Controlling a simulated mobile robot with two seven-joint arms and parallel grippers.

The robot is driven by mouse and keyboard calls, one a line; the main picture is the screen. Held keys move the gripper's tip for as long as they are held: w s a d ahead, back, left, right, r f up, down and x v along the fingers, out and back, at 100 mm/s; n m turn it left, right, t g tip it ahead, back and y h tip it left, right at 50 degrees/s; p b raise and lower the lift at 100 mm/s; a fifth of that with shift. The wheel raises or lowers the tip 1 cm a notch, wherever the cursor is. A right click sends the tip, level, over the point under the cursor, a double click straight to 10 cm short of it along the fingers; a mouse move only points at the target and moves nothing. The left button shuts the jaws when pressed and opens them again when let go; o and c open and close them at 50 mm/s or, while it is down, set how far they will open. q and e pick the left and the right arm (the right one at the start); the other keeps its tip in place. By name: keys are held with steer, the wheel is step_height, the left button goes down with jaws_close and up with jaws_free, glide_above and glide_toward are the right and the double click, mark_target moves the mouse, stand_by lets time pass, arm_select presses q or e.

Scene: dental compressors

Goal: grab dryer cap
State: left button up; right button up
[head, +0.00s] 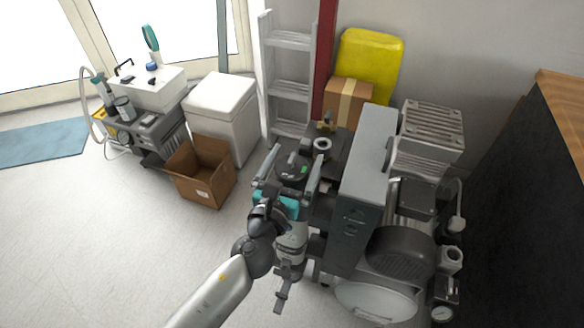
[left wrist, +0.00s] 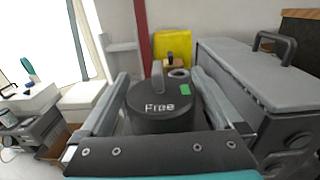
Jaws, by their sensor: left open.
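The dryer cap (left wrist: 162,103) is a dark round cap with a raised grey handle, white "Free" lettering and a green mark. In the left wrist view it sits between the two fingers of my left gripper (left wrist: 160,88), which is open around it. I cannot tell whether the fingers touch it. In the head view the cap (head: 291,168) shows between the same fingers of my left gripper (head: 289,165), left of the tall grey compressor housing (head: 366,160). What lies under the cap is mostly hidden by my arm and gripper. My right gripper is not seen.
The grey housing stands close on the right of my left gripper. A compressor motor (head: 402,252) is further right. An open cardboard box (head: 205,172) and a white bin (head: 222,105) stand left. A ladder (head: 289,75) leans behind. The floor at front left is clear.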

arm_select(q)
steer(key=shift+w+d, duration=0.15)
steer(key=shift+w, duration=0.4)
steer(key=shift+c, duration=0.2)
steer(key=c, duration=1.2)
